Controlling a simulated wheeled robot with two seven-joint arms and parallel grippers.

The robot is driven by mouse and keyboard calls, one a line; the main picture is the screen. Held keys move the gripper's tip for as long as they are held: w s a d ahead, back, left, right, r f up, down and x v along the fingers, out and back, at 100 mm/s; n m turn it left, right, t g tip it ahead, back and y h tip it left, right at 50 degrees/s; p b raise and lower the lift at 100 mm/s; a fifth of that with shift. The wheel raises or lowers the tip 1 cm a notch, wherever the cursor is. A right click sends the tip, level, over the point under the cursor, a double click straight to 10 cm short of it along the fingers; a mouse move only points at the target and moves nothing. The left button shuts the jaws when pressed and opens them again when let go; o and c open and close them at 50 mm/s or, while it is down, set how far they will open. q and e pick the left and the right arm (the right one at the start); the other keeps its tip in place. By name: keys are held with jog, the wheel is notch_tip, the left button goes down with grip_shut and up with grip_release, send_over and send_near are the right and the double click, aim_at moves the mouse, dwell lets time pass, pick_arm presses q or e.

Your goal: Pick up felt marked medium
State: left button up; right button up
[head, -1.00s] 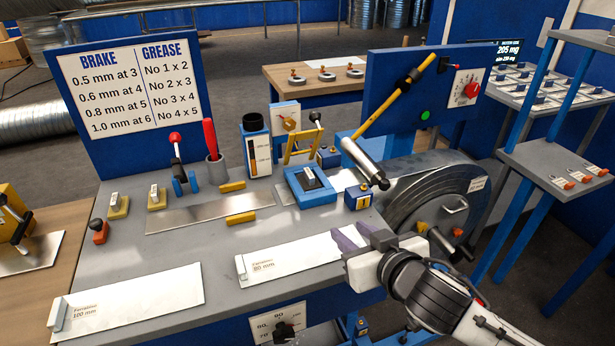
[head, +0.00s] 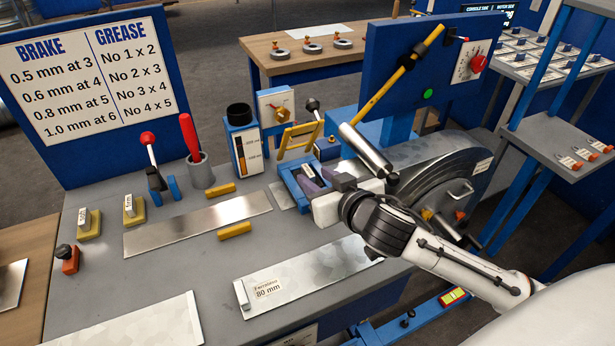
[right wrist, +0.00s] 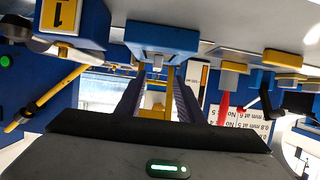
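A blue tray (head: 290,184) stands on the grey bench, with a small light tag (head: 309,171) showing inside it. I cannot read the tag, and the dark pad seen there earlier is mostly hidden by my right gripper (head: 318,180). My right gripper reaches in over the tray's right side. In the right wrist view, which is upside down, its two purple fingers (right wrist: 158,100) stand apart with no object clearly held between them. The blue tray (right wrist: 160,38) shows just beyond the fingertips there. My left gripper is in neither view.
A dark round drum (head: 440,178) is at the right. A yellow frame (head: 300,138) and a blue gauge block (head: 243,145) stand behind the tray. Metal sheets (head: 310,274) lie in front.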

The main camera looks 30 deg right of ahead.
aim_at(310, 173)
jog(key=x, duration=0.5)
jog(key=shift+s+d+f, duration=0.15)
jog(key=shift+d+f, duration=0.15)
grip_shut()
